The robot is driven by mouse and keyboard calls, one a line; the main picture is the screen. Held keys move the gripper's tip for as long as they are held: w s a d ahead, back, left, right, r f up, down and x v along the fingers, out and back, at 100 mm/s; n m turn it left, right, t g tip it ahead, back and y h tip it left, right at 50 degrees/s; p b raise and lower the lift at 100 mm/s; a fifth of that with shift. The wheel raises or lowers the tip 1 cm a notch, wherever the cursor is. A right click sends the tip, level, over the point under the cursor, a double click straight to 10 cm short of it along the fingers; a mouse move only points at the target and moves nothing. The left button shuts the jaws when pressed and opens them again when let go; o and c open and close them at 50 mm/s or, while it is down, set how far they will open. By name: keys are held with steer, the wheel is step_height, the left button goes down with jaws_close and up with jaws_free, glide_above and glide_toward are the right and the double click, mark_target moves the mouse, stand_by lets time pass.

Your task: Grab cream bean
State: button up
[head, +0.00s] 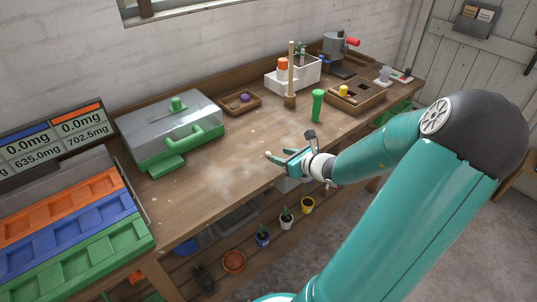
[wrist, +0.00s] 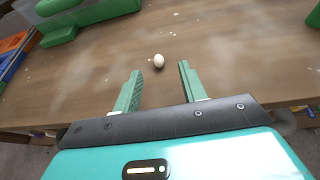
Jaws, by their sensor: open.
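The cream bean (wrist: 159,61) is a small, pale, egg-shaped thing lying on the wooden bench top (wrist: 95,65). In the wrist view it sits just beyond my fingertips and between their lines, apart from both fingers. My gripper (wrist: 160,69) is open and empty, its two green fingers spread to either side. In the head view my gripper (head: 283,158) is low over the front part of the bench.
A green-based machine with a clear cover (head: 170,125) stands at the left. Orange, blue and green trays (head: 85,225) are at the near left. A green cylinder (head: 318,105) and a wooden-handled tool (head: 291,75) stand further right. The bench around the bean is mostly clear.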

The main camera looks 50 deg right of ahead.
mark_target(269, 153)
steer(key=shift+x, duration=2.65)
steer(key=shift+a, duration=0.2)
steer(key=shift+c, duration=0.2)
jaws_close()
